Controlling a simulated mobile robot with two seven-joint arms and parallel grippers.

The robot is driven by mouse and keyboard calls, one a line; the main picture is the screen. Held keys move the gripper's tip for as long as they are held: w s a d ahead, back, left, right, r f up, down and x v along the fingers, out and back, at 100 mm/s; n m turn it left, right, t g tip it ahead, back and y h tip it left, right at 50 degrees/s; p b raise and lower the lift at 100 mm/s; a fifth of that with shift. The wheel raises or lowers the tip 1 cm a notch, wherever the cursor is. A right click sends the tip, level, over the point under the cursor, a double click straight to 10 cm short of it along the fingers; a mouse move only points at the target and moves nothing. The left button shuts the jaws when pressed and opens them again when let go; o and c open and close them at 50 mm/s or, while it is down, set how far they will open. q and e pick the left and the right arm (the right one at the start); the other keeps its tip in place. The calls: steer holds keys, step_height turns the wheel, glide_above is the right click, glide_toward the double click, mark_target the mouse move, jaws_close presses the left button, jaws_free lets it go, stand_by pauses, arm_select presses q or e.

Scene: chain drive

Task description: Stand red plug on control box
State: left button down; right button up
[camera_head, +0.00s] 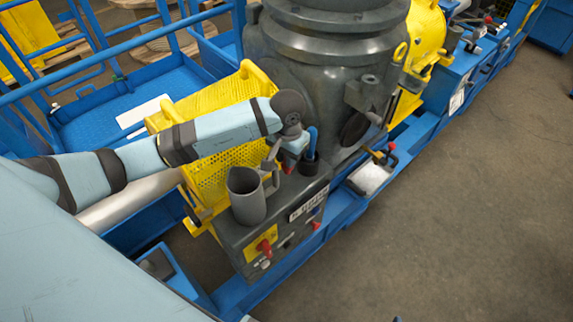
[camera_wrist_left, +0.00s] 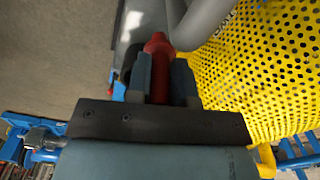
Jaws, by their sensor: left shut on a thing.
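The control box (camera_head: 318,187) is a dark grey box beside the large grey machine in the head view. Its front has a label and several small controls. My left gripper (camera_head: 288,158) is over the top of the box, pointing down. It is shut on the red plug (camera_wrist_left: 158,62), which sits between its two fingers in the left wrist view. In the head view only a little of the red plug (camera_head: 288,168) shows below the gripper. I cannot tell whether its lower end touches the box. My right gripper is not in view.
A grey cup-like container (camera_head: 246,196) stands on the box, close to the gripper. A dark holder with a blue handle (camera_head: 312,142) is just right of it. A yellow perforated basket (camera_head: 222,165) is behind my left arm. Open floor (camera_head: 470,200) lies to the right.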

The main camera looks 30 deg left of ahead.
mark_target(287, 173)
arm_select(q)
step_height(287, 173, down, 5)
steer(key=shift+f+p, duration=0.15)
steer(key=shift+p, duration=0.25)
steer(key=shift+f+b, duration=0.2)
steer(key=shift+b, duration=0.1)
steer(key=c, duration=1)
jaws_free()
